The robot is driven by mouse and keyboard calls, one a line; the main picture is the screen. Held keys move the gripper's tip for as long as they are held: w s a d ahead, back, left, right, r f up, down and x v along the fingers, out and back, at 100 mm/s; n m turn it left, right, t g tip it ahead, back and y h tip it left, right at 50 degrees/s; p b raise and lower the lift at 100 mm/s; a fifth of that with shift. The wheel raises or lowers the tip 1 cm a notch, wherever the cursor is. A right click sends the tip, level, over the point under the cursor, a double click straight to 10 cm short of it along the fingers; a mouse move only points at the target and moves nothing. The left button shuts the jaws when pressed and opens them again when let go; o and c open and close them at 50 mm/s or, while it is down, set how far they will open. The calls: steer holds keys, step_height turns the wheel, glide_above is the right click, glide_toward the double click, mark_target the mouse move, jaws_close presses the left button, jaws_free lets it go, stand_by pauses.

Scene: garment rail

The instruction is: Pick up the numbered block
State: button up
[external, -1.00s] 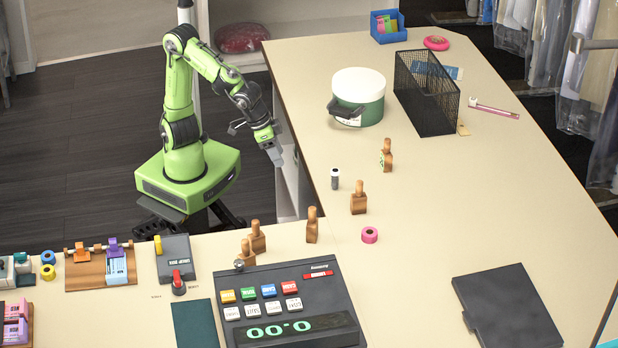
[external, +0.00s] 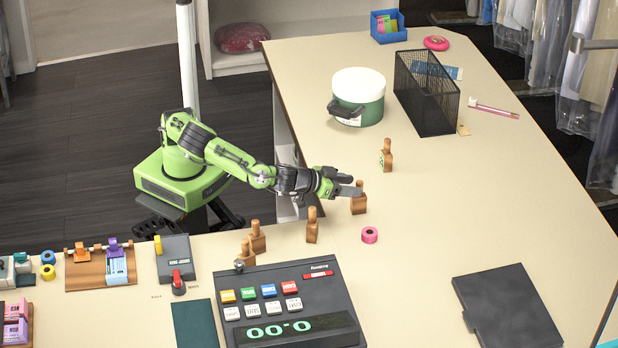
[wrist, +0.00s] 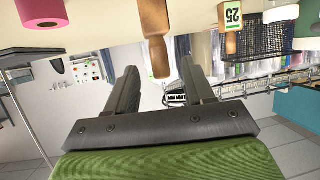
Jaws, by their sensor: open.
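The numbered block (external: 386,161) is a wooden block with a handle, standing upright on the counter beyond my gripper. In the wrist view its green-and-white label (wrist: 232,15) reads 25 at the upper right. My gripper (external: 350,185) is open and level above the counter, pointing right. Its fingers (wrist: 157,72) are spread, with the handle of a plain wooden block (wrist: 153,25) showing between and beyond their tips. In the external view this plain block (external: 358,205) stands right at the fingertips. I cannot tell whether they touch it.
More wooden blocks (external: 312,231) stand left of my gripper. A pink roll (external: 370,235) lies in front. A green tub (external: 365,100) and a black mesh basket (external: 427,95) stand behind the numbered block.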

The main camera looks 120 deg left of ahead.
mark_target(365, 194)
steer(key=x, duration=0.6)
steer(key=shift+f, duration=0.15)
steer(key=shift+s, duration=0.15)
steer(key=shift+c, duration=0.9)
jaws_close()
